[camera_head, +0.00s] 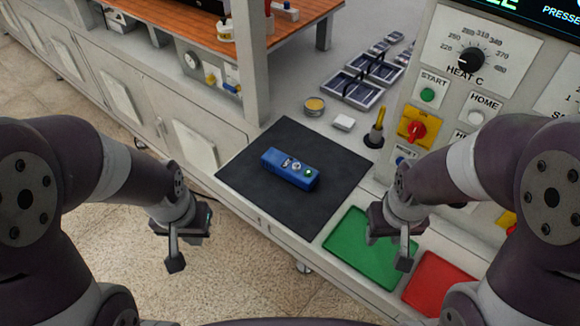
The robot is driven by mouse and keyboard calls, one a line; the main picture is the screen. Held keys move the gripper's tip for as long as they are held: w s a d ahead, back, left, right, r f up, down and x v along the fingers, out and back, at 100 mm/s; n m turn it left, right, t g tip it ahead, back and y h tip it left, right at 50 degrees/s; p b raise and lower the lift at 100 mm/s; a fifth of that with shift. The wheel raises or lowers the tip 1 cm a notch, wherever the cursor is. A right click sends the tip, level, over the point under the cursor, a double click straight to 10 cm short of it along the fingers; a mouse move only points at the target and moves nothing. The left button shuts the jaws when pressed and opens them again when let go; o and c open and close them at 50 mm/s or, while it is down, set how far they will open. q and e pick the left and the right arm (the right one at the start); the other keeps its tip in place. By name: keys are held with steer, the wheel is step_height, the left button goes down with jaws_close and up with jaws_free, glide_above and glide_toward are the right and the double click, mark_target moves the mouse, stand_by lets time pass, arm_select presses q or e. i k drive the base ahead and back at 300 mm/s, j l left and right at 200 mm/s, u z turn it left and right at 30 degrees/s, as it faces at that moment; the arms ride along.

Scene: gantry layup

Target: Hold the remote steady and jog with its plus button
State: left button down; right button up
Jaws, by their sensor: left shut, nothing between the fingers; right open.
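The blue remote (290,169) lies on a black mat (262,205) on the bench, with a row of round buttons on its top; one near its right end looks green. The markings are too small to read, so I cannot tell which is plus. My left gripper (175,258) is shut and empty, left of the mat and over the floor, apart from the remote. My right gripper (388,255) is open and empty above the green tray, to the right of the remote and apart from it.
A green tray (345,245) and a red tray (440,284) sit at the bench's front right. A control panel (446,110) with a heat knob (471,58) stands at the right. A yellow-handled tool (376,128), a white block (344,122) and a round tin (314,106) stand behind the mat.

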mark_target(308, 173)
steer(key=i+j+z, duration=0.15)
steer(key=j, duration=0.2)
steer(key=i+j+z, duration=0.2)
steer(key=j, duration=0.15)
steer(key=i+j+z, duration=0.15)
steer(key=j, duration=0.2)
steer(key=i+j+z, duration=0.2)
steer(key=j, duration=0.2)
steer(key=j+z, duration=0.15)
steer(key=j, duration=0.25)
steer(key=z, duration=0.35)
steer(key=i, duration=0.05)
